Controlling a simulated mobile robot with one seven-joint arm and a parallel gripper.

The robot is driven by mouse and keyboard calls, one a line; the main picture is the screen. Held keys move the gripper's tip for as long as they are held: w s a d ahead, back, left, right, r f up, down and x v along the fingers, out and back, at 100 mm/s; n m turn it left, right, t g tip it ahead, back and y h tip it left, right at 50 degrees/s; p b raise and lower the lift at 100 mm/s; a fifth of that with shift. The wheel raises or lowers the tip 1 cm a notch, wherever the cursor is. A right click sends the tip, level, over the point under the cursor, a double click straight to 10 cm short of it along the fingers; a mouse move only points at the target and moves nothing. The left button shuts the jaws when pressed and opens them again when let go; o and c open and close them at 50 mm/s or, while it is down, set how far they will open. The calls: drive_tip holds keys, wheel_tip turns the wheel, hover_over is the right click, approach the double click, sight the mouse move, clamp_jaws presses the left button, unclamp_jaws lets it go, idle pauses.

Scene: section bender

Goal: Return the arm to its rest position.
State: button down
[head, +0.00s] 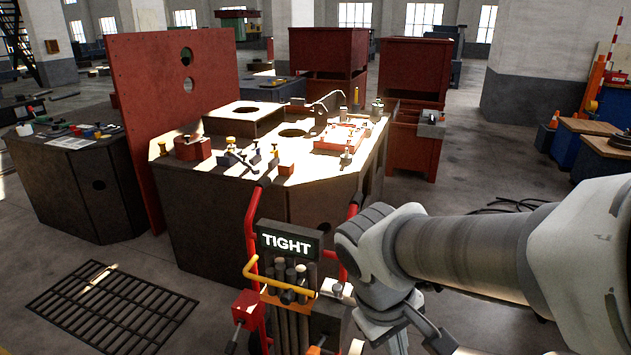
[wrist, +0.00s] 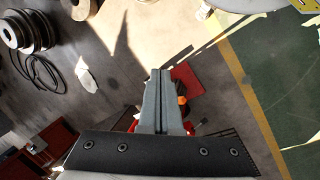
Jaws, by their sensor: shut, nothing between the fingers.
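My gripper (wrist: 160,73) shows in the wrist view with its two grey fingers closed together and nothing between them. It points down over the grey floor, apart from the things below. In the head view my arm reaches in from the right edge and bends downward in front of the lower middle. The fingertips are hard to make out there. A red and orange object (wrist: 188,82) lies partly hidden behind the fingers in the wrist view.
A red hand cart (head: 253,230) with a "TIGHT" sign (head: 289,244) stands just left of my arm. Behind it is a dark machine (head: 230,215) with parts on top. A floor grate (head: 112,305) lies at left. Dark rollers (wrist: 27,30) and coiled cable (wrist: 40,72) show in the wrist view.

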drive_tip(key=s+d+r+m+t+y+p, duration=0.1)
drive_tip(key=r+m+t+p, duration=0.1)
drive_tip(key=r+p, duration=0.5)
drive_tip(key=s+d+r+m+t+y+p, duration=0.1)
drive_tip(key=r+p, duration=0.5)
drive_tip(key=r, duration=0.8)
drive_tip(key=shift+s+d+r+m+t+y+p, duration=0.15)
drive_tip(key=shift+s+r+m+t+y+p, duration=0.25)
drive_tip(key=shift+s+m+t+y, duration=0.55)
drive_tip(key=shift+w+f+m+g+h, duration=0.1)
drive_tip(key=shift+w+m+g+h, duration=0.15)
drive_tip(key=shift+g+h, duration=0.1)
idle(1.0)
